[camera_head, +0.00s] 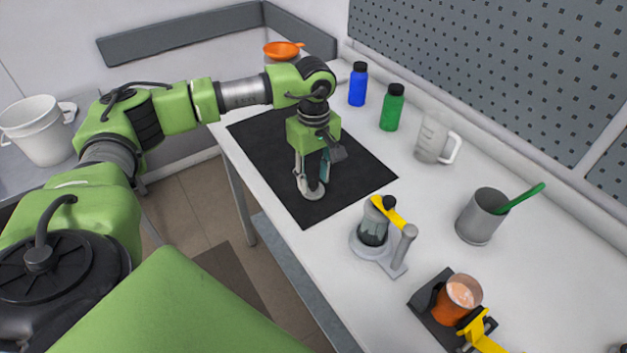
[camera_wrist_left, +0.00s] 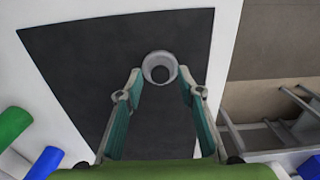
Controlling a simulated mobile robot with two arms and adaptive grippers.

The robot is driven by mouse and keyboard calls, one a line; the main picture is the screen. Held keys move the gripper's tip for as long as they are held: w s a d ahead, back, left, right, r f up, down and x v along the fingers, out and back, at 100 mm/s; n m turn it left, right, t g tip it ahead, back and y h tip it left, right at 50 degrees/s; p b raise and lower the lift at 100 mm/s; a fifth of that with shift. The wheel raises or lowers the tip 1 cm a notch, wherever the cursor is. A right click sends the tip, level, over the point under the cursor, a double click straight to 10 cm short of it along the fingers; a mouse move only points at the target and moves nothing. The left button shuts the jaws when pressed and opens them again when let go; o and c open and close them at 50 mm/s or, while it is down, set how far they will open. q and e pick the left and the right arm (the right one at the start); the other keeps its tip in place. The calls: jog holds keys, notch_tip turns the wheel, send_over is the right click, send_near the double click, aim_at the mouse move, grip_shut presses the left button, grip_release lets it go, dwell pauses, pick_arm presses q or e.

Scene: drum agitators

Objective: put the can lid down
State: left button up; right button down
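My left gripper (camera_head: 313,184) points down over the black mat (camera_head: 260,140). A small round grey can lid (camera_wrist_left: 159,68) is low over or on the mat, between the fingertips. In the wrist view my left gripper's fingers (camera_wrist_left: 160,75) are spread, one on each side of the lid, with seemingly narrow gaps. Whether the lid rests fully on the mat is hard to tell. An open can with orange-pink contents (camera_head: 461,297) stands in a dark holder at the lower right. My right gripper is not in view.
A grey device with a yellow lever (camera_head: 375,225) stands right of the mat. A grey cup with a green stick (camera_head: 480,217), a clear jug (camera_head: 432,138), a green bottle (camera_head: 392,108) and a blue bottle (camera_head: 358,84) stand behind. Much of the mat is bare.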

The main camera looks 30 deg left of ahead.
aim_at(314, 183)
pick_arm(q)
notch_tip(314, 183, up, 11)
jog(key=b, duration=0.2)
jog(key=shift+f, duration=0.2)
